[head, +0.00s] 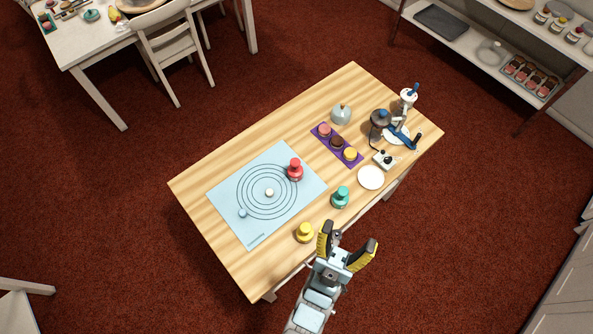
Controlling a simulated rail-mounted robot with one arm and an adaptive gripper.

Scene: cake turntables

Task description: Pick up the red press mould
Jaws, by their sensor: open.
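The red press mould (294,170) stands upright on the light blue mat (231,181), near the mat's right side and at the edge of the printed circles. My gripper (348,241) is open and empty, with yellow-and-black fingers spread apart. It is over the table's front edge, below and to the right of the red mould and well apart from it. A yellow press mould (305,233) stands just left of my gripper. A teal press mould (341,197) stands above it in the picture, between it and the purple tray.
A purple tray (357,165) with several small cakes lies right of the red mould. A white plate (371,177), a grey lidded pot (341,115) and a blue-handled stand device (408,98) occupy the wooden table's right end. The table's left end (190,188) is clear.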

